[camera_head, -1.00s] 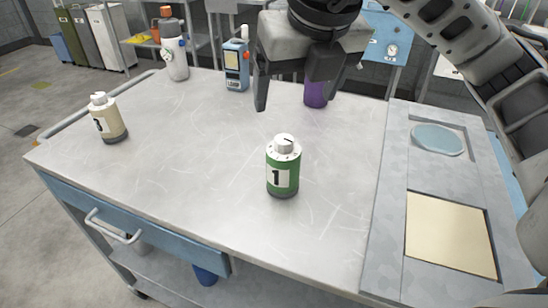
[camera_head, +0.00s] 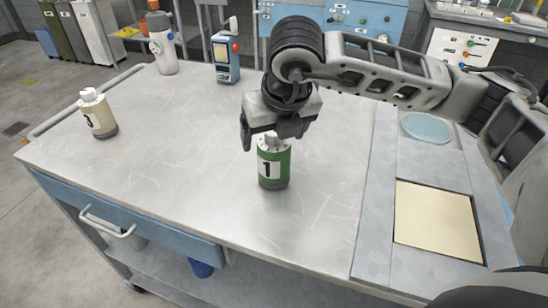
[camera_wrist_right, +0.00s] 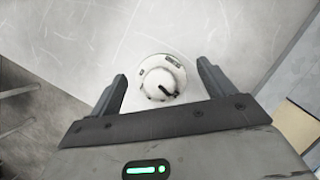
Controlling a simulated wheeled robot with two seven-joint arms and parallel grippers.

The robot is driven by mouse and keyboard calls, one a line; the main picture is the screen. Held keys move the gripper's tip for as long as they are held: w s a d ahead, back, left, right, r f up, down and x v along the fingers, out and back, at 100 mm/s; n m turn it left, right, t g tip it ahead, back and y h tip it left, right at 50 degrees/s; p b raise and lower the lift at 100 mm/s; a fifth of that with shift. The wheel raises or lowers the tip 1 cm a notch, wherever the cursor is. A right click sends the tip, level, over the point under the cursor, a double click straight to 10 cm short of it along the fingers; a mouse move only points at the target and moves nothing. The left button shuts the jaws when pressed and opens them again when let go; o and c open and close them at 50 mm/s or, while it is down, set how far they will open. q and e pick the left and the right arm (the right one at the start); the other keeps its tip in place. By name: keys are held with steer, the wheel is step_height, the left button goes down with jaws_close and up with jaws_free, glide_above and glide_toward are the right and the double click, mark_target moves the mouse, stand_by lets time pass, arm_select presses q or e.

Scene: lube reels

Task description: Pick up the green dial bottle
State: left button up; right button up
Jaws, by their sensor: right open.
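The green dial bottle (camera_head: 274,164) stands upright on the metal cart top, with a white label marked 1. My right gripper (camera_head: 272,138) is open just above and behind it in the head view, its fingers hiding part of the bottle's top. In the right wrist view the bottle's white dial cap (camera_wrist_right: 160,82) with a black pointer shows from above, between the two spread fingers of the right gripper (camera_wrist_right: 166,88). I cannot tell whether any finger touches the bottle. My left gripper is not in view.
A cream bottle (camera_head: 99,115) stands at the left, a white and grey bottle (camera_head: 162,45) and a blue device (camera_head: 225,58) at the back. A grey panel with a cream pad (camera_head: 437,219) and a round pale disc (camera_head: 426,127) lies right. The cart's front middle is clear.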

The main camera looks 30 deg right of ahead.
steer(key=c, duration=1.6)
steer(key=shift+r, duration=0.1)
